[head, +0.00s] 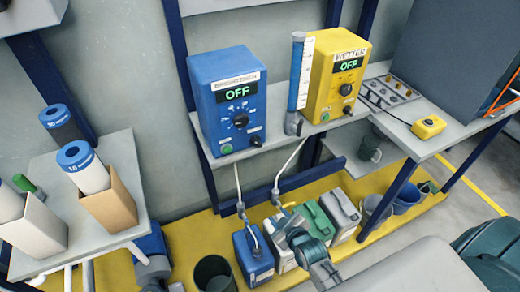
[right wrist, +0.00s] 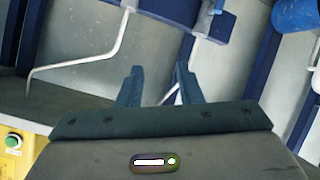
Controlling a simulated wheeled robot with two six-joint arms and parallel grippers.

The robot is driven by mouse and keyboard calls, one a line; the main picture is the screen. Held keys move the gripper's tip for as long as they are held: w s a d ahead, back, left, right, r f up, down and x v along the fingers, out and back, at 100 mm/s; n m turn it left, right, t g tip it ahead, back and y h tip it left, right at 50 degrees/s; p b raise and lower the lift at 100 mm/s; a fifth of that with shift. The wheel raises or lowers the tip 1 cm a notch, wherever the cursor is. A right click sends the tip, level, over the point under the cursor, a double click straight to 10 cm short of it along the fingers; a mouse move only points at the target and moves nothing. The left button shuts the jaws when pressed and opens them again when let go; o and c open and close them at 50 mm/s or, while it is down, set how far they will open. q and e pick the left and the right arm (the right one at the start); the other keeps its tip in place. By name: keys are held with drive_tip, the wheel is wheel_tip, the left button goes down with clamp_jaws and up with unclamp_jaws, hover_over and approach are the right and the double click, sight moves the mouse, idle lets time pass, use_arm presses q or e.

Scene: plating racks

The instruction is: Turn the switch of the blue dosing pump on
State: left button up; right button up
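The blue dosing pump (head: 228,100) stands upright on a shelf, labelled BRIGHTENER, and its green display (head: 237,91) reads OFF. A black dial (head: 241,120) is on its front. Low on the front are a green button (head: 226,149) and a small black switch (head: 256,141); the switch's exact position is too small to tell. My right gripper (head: 286,229) is below and to the right of the pump, apart from it. The right wrist view shows the gripper (right wrist: 158,70) open, with nothing between its fingers. My left gripper is not in view.
White pipes run down below the shelf to canisters (head: 340,212) on the yellow floor. A side table (head: 120,165) with cartons stands left.

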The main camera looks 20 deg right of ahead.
sight(259, 145)
wheel_tip(259, 145, up, 22)
drive_tip(key=w+a+n+t, duration=0.1)
drive_tip(key=w+n+t, duration=0.1)
drive_tip(key=t, duration=0.3)
drive_tip(key=w, duration=1)
drive_tip(key=shift+w+a+p, duration=0.15)
drive_tip(key=shift+a+p, duration=0.1)
drive_tip(key=shift+p, duration=0.05)
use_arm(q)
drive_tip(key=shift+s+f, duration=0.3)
use_arm(e)
clamp_jaws()
